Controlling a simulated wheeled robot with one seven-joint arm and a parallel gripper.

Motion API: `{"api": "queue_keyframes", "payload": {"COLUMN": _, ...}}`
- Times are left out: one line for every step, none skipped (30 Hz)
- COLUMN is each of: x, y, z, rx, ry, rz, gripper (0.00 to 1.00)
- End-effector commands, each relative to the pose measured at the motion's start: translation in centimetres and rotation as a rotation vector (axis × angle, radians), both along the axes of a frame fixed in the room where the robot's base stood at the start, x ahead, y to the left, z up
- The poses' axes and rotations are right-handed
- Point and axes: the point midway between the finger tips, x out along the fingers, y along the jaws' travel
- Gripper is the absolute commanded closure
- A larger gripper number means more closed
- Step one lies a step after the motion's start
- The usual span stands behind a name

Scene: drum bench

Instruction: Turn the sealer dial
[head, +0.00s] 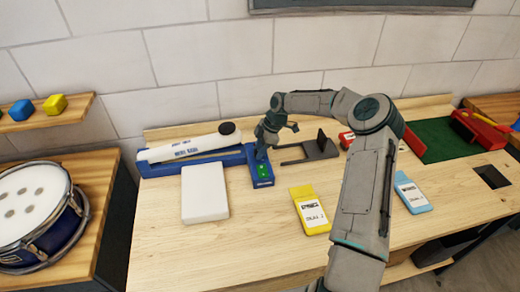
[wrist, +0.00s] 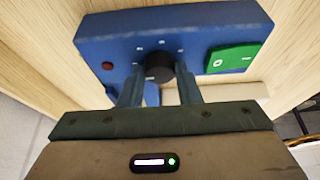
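The sealer (head: 197,152) stands at the back left of the bench, with a white arm over a blue base. Its blue control box (head: 257,169) is at the right end and carries a green panel. In the wrist view the black dial (wrist: 160,67) is on the blue box face (wrist: 118,46), with small white marks around it. My gripper (wrist: 160,80) has one finger on each side of the dial. I cannot tell whether the fingers press on it. In the head view my gripper (head: 264,146) is at the control box and the dial is hidden.
A green panel (wrist: 233,58) and a red button (wrist: 107,65) flank the dial. A white block (head: 204,192) lies in front of the sealer. A yellow packet (head: 310,210) and a blue packet (head: 411,194) lie further right. A grey stand (head: 308,153) is right of the gripper.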

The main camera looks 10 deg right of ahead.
Motion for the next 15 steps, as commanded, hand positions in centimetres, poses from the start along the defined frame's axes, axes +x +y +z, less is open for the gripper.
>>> {"api": "queue_keyframes", "payload": {"x": 0.01, "y": 0.0, "z": 0.02, "rx": 0.0, "ry": -0.001, "rz": -0.001, "gripper": 0.93}}
{"api": "queue_keyframes", "payload": {"x": 0.01, "y": 0.0, "z": 0.01, "rx": 0.0, "ry": 0.0, "rz": -0.003, "gripper": 0.93}}
{"api": "queue_keyframes", "payload": {"x": 0.0, "y": -0.01, "z": -0.01, "rx": 0.0, "ry": 0.0, "rz": -0.006, "gripper": 0.93}}
{"api": "queue_keyframes", "payload": {"x": -0.01, "y": -0.01, "z": -0.04, "rx": 0.0, "ry": 0.0, "rz": -0.011, "gripper": 0.93}}
{"api": "queue_keyframes", "payload": {"x": -0.02, "y": -0.01, "z": -0.07, "rx": 0.0, "ry": 0.0, "rz": -0.015, "gripper": 0.93}}
{"api": "queue_keyframes", "payload": {"x": -0.03, "y": -0.01, "z": -0.1, "rx": -0.001, "ry": 0.0, "rz": -0.024, "gripper": 0.93}}
{"api": "queue_keyframes", "payload": {"x": -0.02, "y": -0.02, "z": -0.13, "rx": -0.001, "ry": -0.001, "rz": -0.032, "gripper": 0.93}}
{"api": "queue_keyframes", "payload": {"x": 0.0, "y": -0.03, "z": -0.13, "rx": -0.002, "ry": -0.002, "rz": -0.042, "gripper": 0.93}}
{"api": "queue_keyframes", "payload": {"x": 0.0, "y": -0.03, "z": -0.16, "rx": -0.002, "ry": -0.002, "rz": -0.059, "gripper": 0.93}}
{"api": "queue_keyframes", "payload": {"x": -0.02, "y": -0.02, "z": -0.21, "rx": -0.001, "ry": -0.002, "rz": -0.072, "gripper": 0.93}}
{"api": "queue_keyframes", "payload": {"x": -0.04, "y": -0.02, "z": -0.25, "rx": -0.002, "ry": -0.003, "rz": -0.088, "gripper": 0.93}}
{"api": "queue_keyframes", "payload": {"x": -0.05, "y": -0.04, "z": -0.29, "rx": -0.003, "ry": -0.003, "rz": -0.113, "gripper": 0.93}}
{"api": "queue_keyframes", "payload": {"x": -0.07, "y": -0.04, "z": -0.34, "rx": -0.002, "ry": -0.003, "rz": -0.132, "gripper": 0.93}}
{"api": "queue_keyframes", "payload": {"x": -0.07, "y": -0.05, "z": -0.33, "rx": -0.003, "ry": -0.003, "rz": -0.154, "gripper": 0.93}}
{"api": "queue_keyframes", "payload": {"x": -0.09, "y": -0.02, "z": -0.4, "rx": -0.003, "ry": -0.004, "rz": -0.184, "gripper": 0.93}}
